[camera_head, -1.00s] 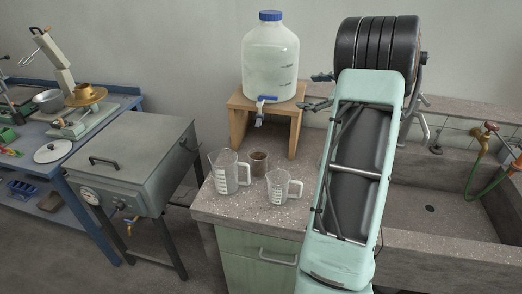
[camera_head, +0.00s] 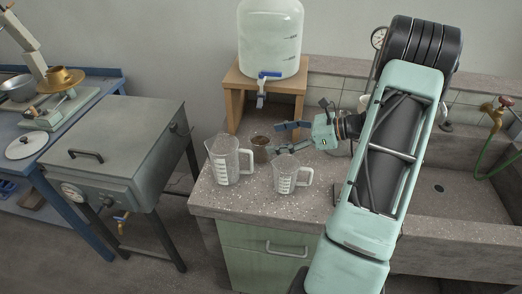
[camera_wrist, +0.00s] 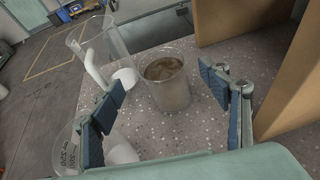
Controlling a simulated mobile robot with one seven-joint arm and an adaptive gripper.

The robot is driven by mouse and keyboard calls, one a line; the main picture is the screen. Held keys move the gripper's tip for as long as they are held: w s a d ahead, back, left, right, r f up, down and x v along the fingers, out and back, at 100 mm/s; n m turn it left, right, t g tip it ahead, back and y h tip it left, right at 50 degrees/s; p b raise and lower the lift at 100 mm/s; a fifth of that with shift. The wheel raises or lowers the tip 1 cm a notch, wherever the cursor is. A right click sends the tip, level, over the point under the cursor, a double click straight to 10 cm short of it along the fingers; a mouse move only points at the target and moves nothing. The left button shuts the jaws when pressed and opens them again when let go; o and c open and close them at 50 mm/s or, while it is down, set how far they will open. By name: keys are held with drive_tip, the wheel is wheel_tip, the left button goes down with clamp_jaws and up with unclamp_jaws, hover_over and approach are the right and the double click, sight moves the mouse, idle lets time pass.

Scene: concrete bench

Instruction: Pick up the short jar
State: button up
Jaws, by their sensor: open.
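The short jar (camera_head: 261,150), a small clear glass with brown contents, stands upright on the speckled concrete bench between and behind two measuring jugs. In the wrist view the short jar (camera_wrist: 168,85) appears in the space between my finger pads, beyond their tips. My gripper (camera_head: 281,137) is open and empty, just to the right of the jar in the head view. In the wrist view my gripper (camera_wrist: 163,92) shows blue pads on either side, and I see no contact with the jar.
A large measuring jug (camera_head: 228,161) stands left of the jar and a smaller jug (camera_head: 287,175) in front of it to the right. A wooden stand (camera_head: 236,101) with a water container (camera_head: 271,40) is behind. The sink (camera_head: 440,188) lies to the right.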

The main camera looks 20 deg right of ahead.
sight(258, 138)
drive_tip(key=x, duration=0.6)
drive_tip(key=shift+w+a+r, duration=0.15)
drive_tip(key=shift+w+a, duration=0.1)
drive_tip(key=shift+w, duration=0.1)
drive_tip(key=c, duration=1.4)
drive_tip(key=shift+r, duration=0.1)
